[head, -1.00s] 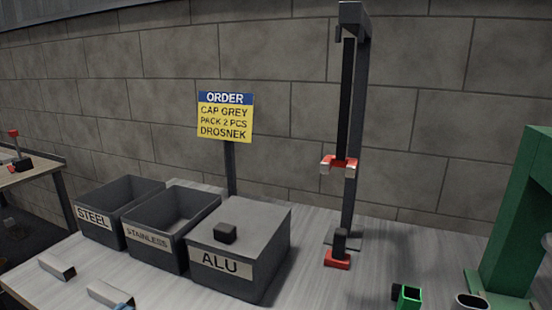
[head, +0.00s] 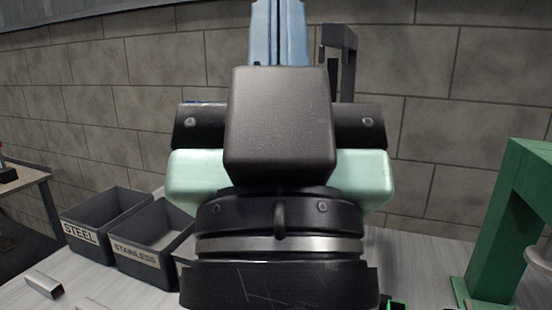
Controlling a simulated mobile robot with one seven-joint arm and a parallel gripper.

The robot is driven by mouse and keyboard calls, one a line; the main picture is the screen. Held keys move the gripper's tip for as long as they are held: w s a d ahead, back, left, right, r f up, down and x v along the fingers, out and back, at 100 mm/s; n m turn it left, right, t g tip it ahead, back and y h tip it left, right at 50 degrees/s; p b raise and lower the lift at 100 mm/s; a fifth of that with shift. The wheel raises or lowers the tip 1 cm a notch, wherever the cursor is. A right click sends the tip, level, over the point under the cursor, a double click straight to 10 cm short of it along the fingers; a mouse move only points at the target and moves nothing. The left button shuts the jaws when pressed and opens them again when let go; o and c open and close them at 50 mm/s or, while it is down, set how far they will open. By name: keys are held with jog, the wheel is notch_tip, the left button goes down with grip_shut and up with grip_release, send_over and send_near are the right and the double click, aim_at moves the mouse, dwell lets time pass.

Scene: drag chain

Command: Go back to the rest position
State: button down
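My gripper (head: 279,32) fills the middle of the head view, very close to the camera and pointing up. Its black body, pale green side parts and round wrist show large. Its two light blue fingers stand side by side at the top edge, with only a thin dark line between them. They look shut, and nothing shows between them. The tips reach the top edge of the picture. My gripper hides the order sign, the ALU bin and most of the hanging black stand.
The STEEL bin (head: 67,235) and STAINLESS bin (head: 117,248) stand at left on the grey table (head: 425,262). A metal tube piece (head: 44,284) lies in front. A green frame (head: 510,220) stands at right. The stand's top (head: 340,36) shows behind my gripper.

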notch_tip(320, 180, up, 20)
jog(key=p, duration=1.7)
jog(key=shift+a+p, duration=0.15)
jog(key=shift+p, duration=0.2)
jog(key=shift+w+f, duration=0.1)
